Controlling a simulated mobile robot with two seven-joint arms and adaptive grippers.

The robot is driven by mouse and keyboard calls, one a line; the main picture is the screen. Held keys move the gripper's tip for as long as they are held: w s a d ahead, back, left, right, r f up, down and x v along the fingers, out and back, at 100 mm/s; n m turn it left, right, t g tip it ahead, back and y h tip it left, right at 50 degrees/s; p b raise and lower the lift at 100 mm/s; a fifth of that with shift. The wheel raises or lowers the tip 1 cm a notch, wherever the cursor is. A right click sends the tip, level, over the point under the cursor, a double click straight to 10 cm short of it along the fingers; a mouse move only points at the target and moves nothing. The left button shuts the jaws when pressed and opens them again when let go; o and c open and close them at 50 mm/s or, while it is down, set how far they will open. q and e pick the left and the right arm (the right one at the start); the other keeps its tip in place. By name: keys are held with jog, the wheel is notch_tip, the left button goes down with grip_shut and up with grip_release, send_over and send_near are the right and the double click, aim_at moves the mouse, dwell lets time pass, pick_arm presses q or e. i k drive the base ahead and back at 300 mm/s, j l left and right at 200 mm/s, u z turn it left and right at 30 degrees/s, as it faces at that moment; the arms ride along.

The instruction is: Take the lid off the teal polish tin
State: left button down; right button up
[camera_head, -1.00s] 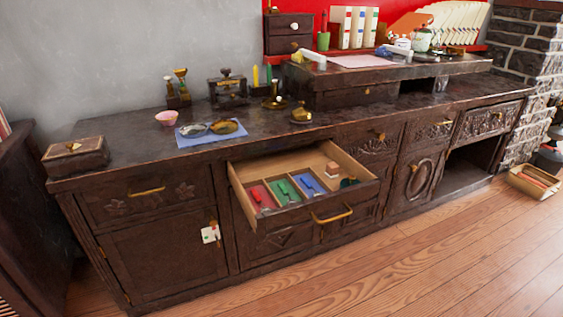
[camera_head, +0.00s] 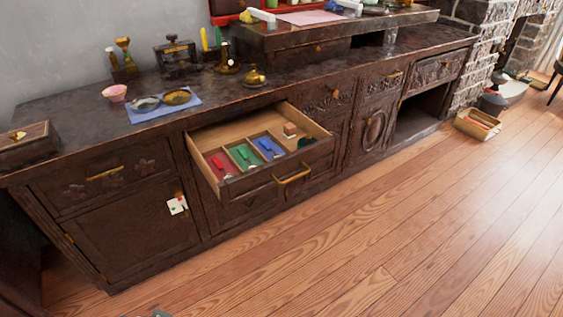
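A small dark teal round thing, likely the teal polish tin (camera_head: 307,142), lies in the right rear part of the open drawer (camera_head: 205,178). It is too small and dark to tell its lid from its body. A small grey piece pokes in at the bottom edge, left of the middle. It may be the tip of my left gripper (camera_head: 160,314), far from the drawer, and its fingers cannot be made out. My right gripper is not in view.
The drawer also holds red, green and blue compartments with small tools and a wooden block (camera_head: 290,129). The floor in front is clear.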

aim_at(308, 140)
jog(key=i+l+u, duration=0.1)
jog(key=l, duration=0.2)
jog(key=i+l+u, duration=0.1)
jog(key=l, duration=0.25)
jog(key=i+l+u, duration=0.25)
jog(key=i+l, duration=0.15)
jog(key=i+l+u, duration=0.25)
jog(key=i+l, duration=0.2)
jog(key=i, duration=0.1)
